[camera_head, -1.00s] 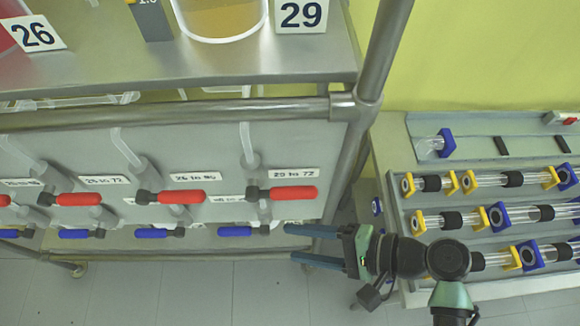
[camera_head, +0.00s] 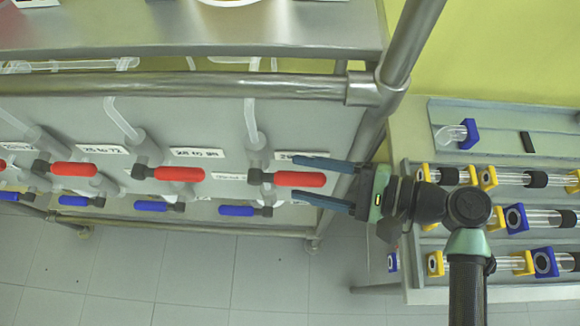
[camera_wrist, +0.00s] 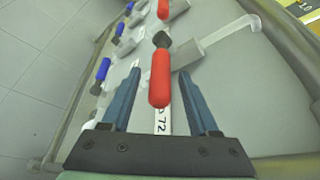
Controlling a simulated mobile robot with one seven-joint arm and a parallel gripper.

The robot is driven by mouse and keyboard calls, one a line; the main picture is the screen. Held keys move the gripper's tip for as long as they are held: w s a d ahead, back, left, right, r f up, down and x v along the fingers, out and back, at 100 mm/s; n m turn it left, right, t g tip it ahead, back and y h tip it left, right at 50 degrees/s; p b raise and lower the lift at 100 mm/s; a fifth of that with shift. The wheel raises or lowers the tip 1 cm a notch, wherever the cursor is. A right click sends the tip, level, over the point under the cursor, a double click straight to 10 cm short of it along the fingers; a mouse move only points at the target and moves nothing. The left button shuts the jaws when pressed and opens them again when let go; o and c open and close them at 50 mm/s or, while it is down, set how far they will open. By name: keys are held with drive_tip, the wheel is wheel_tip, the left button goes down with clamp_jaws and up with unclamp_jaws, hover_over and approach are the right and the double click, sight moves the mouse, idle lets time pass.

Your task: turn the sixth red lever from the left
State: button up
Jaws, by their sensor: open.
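A row of red levers runs along the grey panel (camera_head: 215,125), cut off at the left edge, so I cannot count from its start. The rightmost red lever (camera_head: 300,179) points right from its dark hub. My gripper (camera_head: 297,178) is open, reaching in from the right, with one blue finger on each side of this lever. In the wrist view the red lever (camera_wrist: 160,78) lies between the open fingers with gaps on both sides. Two more red levers (camera_head: 180,174) (camera_head: 74,169) sit to its left. A label partly hidden behind the gripper shows "72" in the wrist view.
Several blue levers (camera_head: 237,211) sit in a row below the red ones. A metal rail (camera_head: 180,85) runs above and a slanted post (camera_head: 410,45) stands right of the panel. A bench with glass tubes (camera_head: 555,217) is at the right.

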sight(290, 176)
drive_tip(key=shift+x, duration=1.75)
clamp_jaws()
